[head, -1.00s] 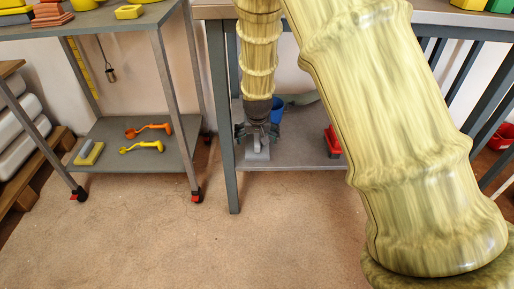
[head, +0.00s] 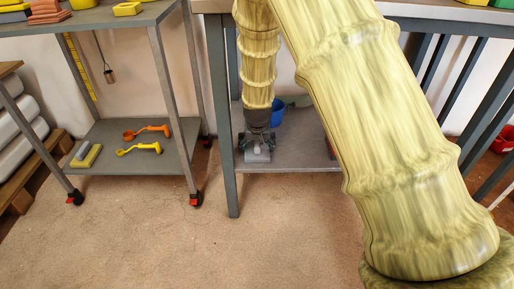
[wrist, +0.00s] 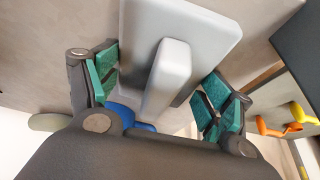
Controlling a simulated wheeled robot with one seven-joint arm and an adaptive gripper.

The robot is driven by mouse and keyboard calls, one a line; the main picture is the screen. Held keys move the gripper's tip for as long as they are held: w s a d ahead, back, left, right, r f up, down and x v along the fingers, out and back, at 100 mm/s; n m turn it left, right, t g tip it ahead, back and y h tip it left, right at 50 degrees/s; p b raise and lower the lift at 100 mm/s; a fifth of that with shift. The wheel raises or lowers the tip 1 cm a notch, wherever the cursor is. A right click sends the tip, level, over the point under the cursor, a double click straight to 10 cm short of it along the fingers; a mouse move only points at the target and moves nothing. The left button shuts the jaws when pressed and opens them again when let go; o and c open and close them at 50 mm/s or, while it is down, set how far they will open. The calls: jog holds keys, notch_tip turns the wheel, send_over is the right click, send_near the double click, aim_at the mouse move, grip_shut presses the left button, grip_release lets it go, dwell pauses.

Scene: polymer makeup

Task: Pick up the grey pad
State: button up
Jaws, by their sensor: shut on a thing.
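The grey pad (wrist: 205,22) shows in the wrist view as a flat light-grey plate with a raised grey block (wrist: 166,78) on it. In the head view the grey pad (head: 258,157) is small and at the lower shelf of the grey bench, partly covered by my gripper (head: 257,143). In the wrist view my gripper (wrist: 160,88) has green-padded fingers on either side of the raised block, and it is shut on the pad. The exact contact is hard to see, and I cannot tell whether the pad is clear of the shelf.
The bench leg (head: 221,120) stands just left of my gripper. A blue container (head: 277,113) is behind it on the shelf (head: 300,158). The floor in front is clear.

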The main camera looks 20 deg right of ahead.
jog(key=shift+r, duration=0.15)
notch_tip(320, 180, up, 3)
jog(key=shift+f+p, duration=0.15)
jog(key=shift+p, duration=1.1)
jog(key=s+r+p, duration=0.2)
jog(key=s+p, duration=0.5)
jog(key=s, duration=0.9)
jog(key=shift+a, duration=0.1)
